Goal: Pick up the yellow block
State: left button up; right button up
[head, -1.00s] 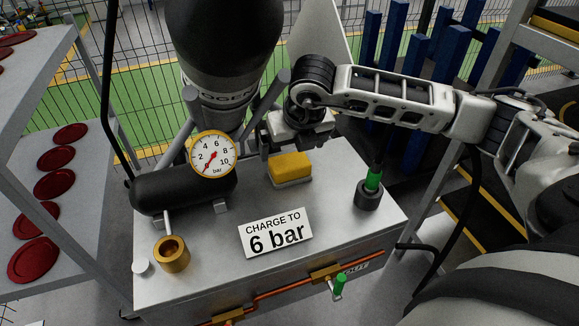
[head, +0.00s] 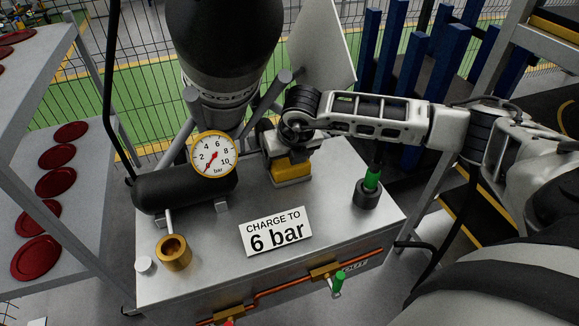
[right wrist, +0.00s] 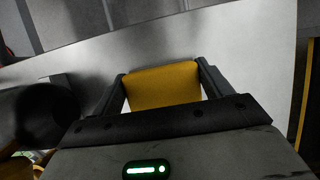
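The yellow block (head: 291,168) sits on a small pale pad (head: 292,182) on top of the metal cabinet, behind the "6 bar" sign. My right gripper (head: 289,160) is directly above and around it, pointing down and hiding its top in the head view. In the right wrist view the yellow block (right wrist: 162,86) lies between the two dark fingers of the right gripper (right wrist: 163,75). The fingers are spread, one on each side, with a thin gap at the left side; firm contact is not visible. My left gripper is not in view.
A pressure gauge (head: 214,155) and black cylinder (head: 180,188) stand left of the block. A sign (head: 275,232), a brass cup (head: 173,253) and a green-topped black fitting (head: 368,191) also stand on the cabinet (head: 225,270). A large dark vessel (head: 222,50) rises behind.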

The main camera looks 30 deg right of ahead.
jog(key=shift+c, duration=0.6)
jog(key=shift+r, duration=0.1)
jog(key=shift+r, duration=0.5)
notch_tip(320, 180, up, 2)
jog(key=shift+r, duration=0.2)
jog(key=s+a+r+b, duration=0.2)
jog(key=s+a+r, duration=0.1)
jog(key=s+r, duration=0.6)
jog(key=s, duration=0.4)
jog(key=shift+s+a+r, duration=0.25)
jog(key=shift+s+a, duration=0.05)
